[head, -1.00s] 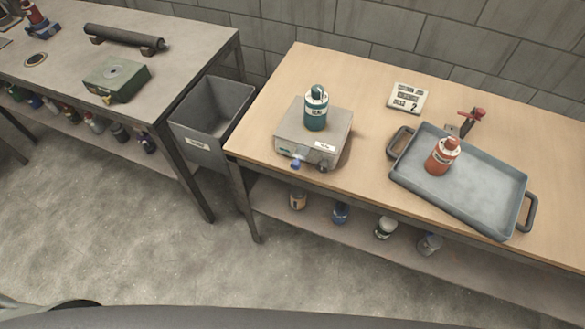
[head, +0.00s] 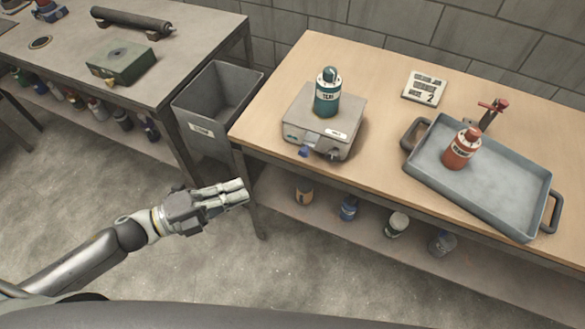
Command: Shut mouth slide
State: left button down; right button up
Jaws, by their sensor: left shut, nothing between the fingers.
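My left gripper (head: 240,190) is in the head view, low and left of centre, with its fingers together and nothing between them. It is in front of the wooden table's left leg, apart from the things on the tables. I cannot tell for sure which part is the mouth slide. A grey box-shaped device (head: 308,140) with a blue knob (head: 304,152) stands on the wooden table, with a teal bottle (head: 327,97) upright on top. A green box (head: 122,62) with a round top mark and a yellowish tab sits on the left bench. My right gripper is out of view.
A grey bin (head: 207,137) stands between the left bench (head: 195,48) and the wooden table (head: 385,80). A blue-grey tray (head: 500,192) holds a red bottle (head: 462,150). A display (head: 425,86) marked 2 lies behind. A dark roller (head: 132,19) lies on the bench.

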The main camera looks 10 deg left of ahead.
aim_at(300, 153)
pick_arm(q)
jog(key=w+d+r+m+p, duration=0.1)
jog(key=w+d, duration=0.2)
jog(key=d, duration=0.3)
jog(key=w+d+r+g+h+p, duration=0.1)
jog(key=w+d+p, duration=0.1)
jog(key=d, duration=0.3)
jog(key=shift+w+d+m, duration=0.35)
jog(key=shift+w+m, duration=0.05)
jog(key=shift+w, duration=0.45)
jog(key=w, duration=0.1)
jog(key=w+d, duration=0.1)
jog(key=w, duration=0.1)
jog(key=shift+w+f+b, duration=0.1)
jog(key=shift+w+b, duration=0.05)
jog(key=shift+b, duration=0.2)
jog(key=shift+a+r, duration=0.1)
jog(key=shift+r, duration=0.1)
